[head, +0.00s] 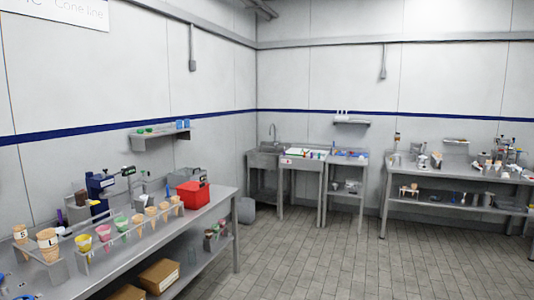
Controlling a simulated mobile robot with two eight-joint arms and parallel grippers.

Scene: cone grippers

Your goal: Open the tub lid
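I cannot pick out with certainty which thing is the tub, or its lid. A red box (194,195) with a darker top sits near the far end of the left steel bench (218,207). A grey container (185,177) stands just behind it. Whether either has a lid, open or closed, is too small to tell. Neither of my grippers shows in the head view.
Several cones stand in holders (110,247) along the left bench's front, near a dark blue device (100,186). Cardboard boxes (159,276) lie on its lower shelf. A sink (268,150) and a cluttered bench (462,170) stand farther back. The tiled floor (330,255) is clear.

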